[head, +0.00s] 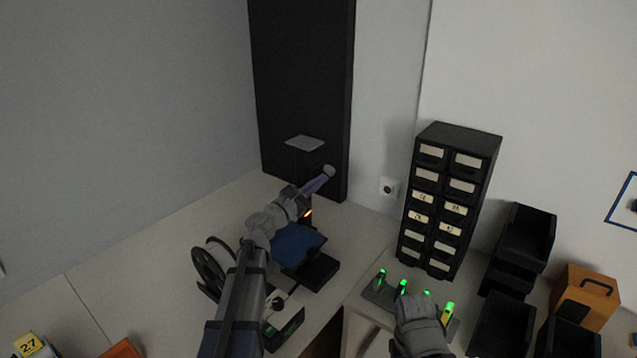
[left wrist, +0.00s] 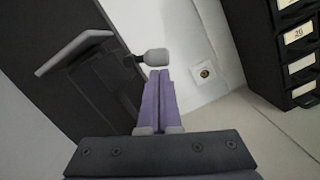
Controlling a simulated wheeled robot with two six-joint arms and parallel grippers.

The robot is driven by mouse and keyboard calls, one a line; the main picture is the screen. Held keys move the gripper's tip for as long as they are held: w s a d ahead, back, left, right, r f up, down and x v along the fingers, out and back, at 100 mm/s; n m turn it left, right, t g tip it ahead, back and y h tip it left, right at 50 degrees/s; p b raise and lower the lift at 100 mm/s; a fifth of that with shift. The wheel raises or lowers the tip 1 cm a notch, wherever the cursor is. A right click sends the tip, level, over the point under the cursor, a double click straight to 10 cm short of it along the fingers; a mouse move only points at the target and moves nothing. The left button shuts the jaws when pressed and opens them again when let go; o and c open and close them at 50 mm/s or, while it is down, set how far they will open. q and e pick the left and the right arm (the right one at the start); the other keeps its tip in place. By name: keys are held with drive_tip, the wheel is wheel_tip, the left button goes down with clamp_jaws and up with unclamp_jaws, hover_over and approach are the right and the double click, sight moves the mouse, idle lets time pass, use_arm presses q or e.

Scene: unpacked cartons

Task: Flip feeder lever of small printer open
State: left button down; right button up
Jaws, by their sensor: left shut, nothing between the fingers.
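The small printer has a black base (head: 320,271), a blue plate (head: 298,243) and a pale flat top piece (head: 305,143). My left arm covers much of it. In the left wrist view its dark body (left wrist: 95,85) carries a short lever with a light grey rounded knob (left wrist: 157,57), pointing right. My left gripper (head: 324,176) is shut and empty, with its purple fingers together. In the left wrist view the fingertips (left wrist: 160,72) lie just below the knob; I cannot tell whether they touch. My right gripper's fingers are not visible; only a grey part of that arm shows.
A black spool (head: 209,270) stands left of the printer. A dark panel (head: 300,85) rises behind. To the right are a drawer cabinet (head: 460,148), black bins (head: 525,232), an orange box (head: 584,298) and a rack (head: 377,291) with green-lit items.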

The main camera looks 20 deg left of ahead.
use_arm(q)
drive_tip(key=shift+s+d+r+n+y, duration=0.1)
drive_tip(key=shift+d+r+n+y, duration=0.05)
drive_tip(key=shift+n, duration=0.5)
drive_tip(key=shift+s+d+r+n+y, duration=0.1)
drive_tip(key=shift+d+r+n+y, duration=0.05)
drive_tip(key=shift+n, duration=0.5)
drive_tip(key=r+n+p, duration=0.1)
drive_tip(key=n, duration=0.1)
drive_tip(key=n+y+p, duration=0.1)
drive_tip(key=n, duration=0.2)
drive_tip(key=d+r+n+p, duration=0.1)
drive_tip(key=n, duration=0.2)
drive_tip(key=shift+s+d+r+t+y, duration=0.1)
drive_tip(key=shift+s+r+t+y, duration=0.05)
drive_tip(key=shift+r+t+y, duration=0.2)
drive_tip(key=shift+f, duration=0.15)
drive_tip(key=f+b+v, duration=0.1)
drive_tip(key=b+v, duration=0.1)
drive_tip(key=v, duration=0.4)
drive_tip(key=f+b+v, duration=0.1)
drive_tip(key=b+v, duration=0.1)
drive_tip(key=v, duration=0.4)
drive_tip(key=shift+s+d+f+b, duration=0.3)
drive_tip(key=shift+f, duration=0.15)
